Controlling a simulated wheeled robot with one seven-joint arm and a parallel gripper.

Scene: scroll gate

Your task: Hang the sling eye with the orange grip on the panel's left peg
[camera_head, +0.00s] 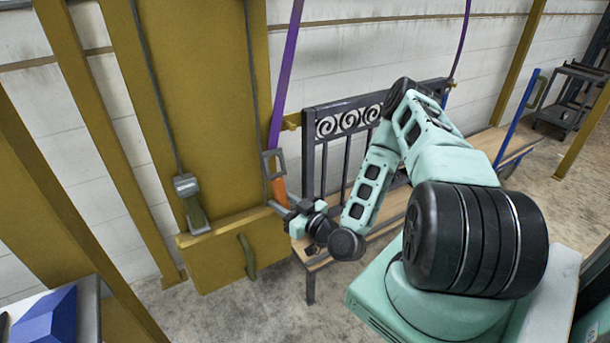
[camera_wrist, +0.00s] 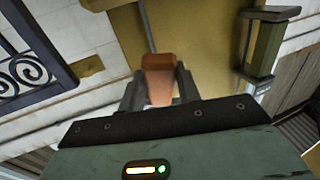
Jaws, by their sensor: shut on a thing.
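My gripper (camera_head: 284,206) is shut on the orange grip (camera_head: 279,190), left of the scroll panel. In the wrist view the orange grip (camera_wrist: 159,78) stands between my two fingers (camera_wrist: 160,92). A grey rectangular sling eye (camera_head: 272,163) sits just above the grip, at the lower end of a taut purple sling (camera_head: 289,70). The dark scroll panel (camera_head: 308,150) stands upright to the right, apart from the eye; its scrolls also show in the wrist view (camera_wrist: 28,75). A second purple sling (camera_head: 463,40) runs down to the panel's right side.
A mustard column (camera_head: 190,100) with a box-like base (camera_head: 225,250) stands left of my gripper. A grey-green pendant (camera_head: 192,200) hangs on a cable before it. A wooden bench (camera_head: 318,262) lies below the panel. A blue object (camera_head: 50,318) sits at lower left.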

